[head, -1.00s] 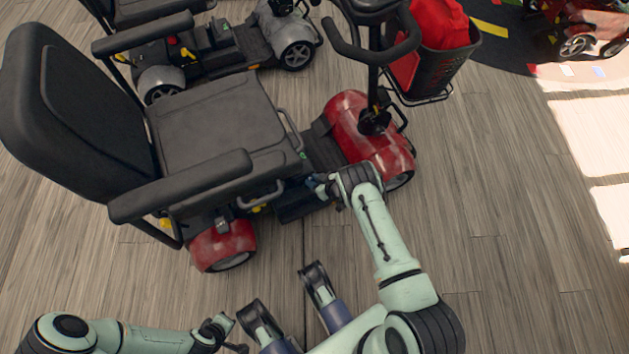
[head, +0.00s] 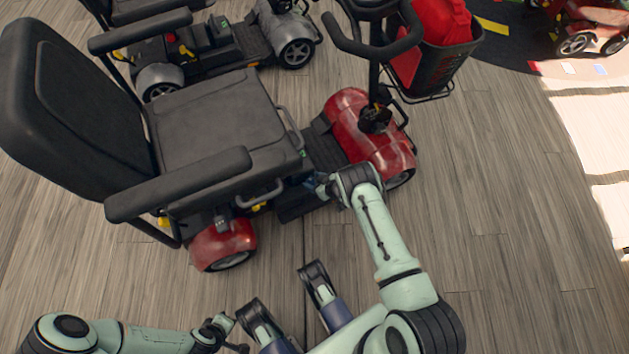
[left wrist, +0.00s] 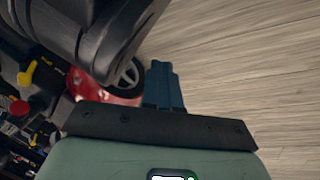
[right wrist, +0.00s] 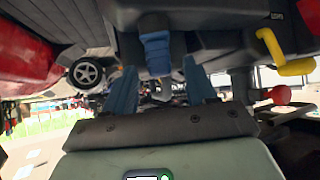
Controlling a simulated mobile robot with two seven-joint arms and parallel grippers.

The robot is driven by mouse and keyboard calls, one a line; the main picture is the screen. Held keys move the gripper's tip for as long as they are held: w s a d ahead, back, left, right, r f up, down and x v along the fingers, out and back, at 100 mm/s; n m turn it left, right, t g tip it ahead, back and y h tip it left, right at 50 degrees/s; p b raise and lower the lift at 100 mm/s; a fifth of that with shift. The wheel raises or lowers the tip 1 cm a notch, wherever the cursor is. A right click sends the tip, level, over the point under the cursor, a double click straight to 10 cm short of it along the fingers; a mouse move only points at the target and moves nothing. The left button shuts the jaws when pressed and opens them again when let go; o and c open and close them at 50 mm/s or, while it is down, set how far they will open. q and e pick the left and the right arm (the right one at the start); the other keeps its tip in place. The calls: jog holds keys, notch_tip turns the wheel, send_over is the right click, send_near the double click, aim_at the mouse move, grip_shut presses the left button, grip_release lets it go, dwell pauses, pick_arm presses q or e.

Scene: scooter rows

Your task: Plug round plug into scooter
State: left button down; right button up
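The red scooter (head: 372,137) with its black seat (head: 215,120) stands in the head view. My right gripper (head: 320,186) is at its near side, below the seat edge. In the right wrist view, my right gripper's blue fingers (right wrist: 160,82) are spread apart. A blue plug-like part (right wrist: 156,52) sits just beyond and between them, against the scooter's dark underside. I cannot tell how deep it sits or whether a finger touches it. My left gripper (left wrist: 164,85) has its fingers together with nothing visible between them. It is low at the front left in the head view (head: 238,342).
A grey scooter (head: 215,50) stands behind the red one. A basket with a red bag (head: 440,25) hangs at the front of the red scooter. A yellow lever (right wrist: 285,55) is right of my right gripper. The wooden floor (head: 510,230) on the right is clear.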

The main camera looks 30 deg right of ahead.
pick_arm(q)
jog(key=shift+s, duration=0.1)
notch_tip(320, 180, up, 7)
jog(key=d+p, duration=0.2)
jog(key=p, duration=0.3)
jog(key=shift+d+h, duration=0.3)
pick_arm(e)
jog(key=v, duration=1.3)
jog(key=shift+r, duration=0.2)
pick_arm(q)
jog(key=shift+r, duration=0.1)
pick_arm(e)
jog(key=shift+s, duration=0.1)
pick_arm(q)
jog(key=shift+m, duration=0.3)
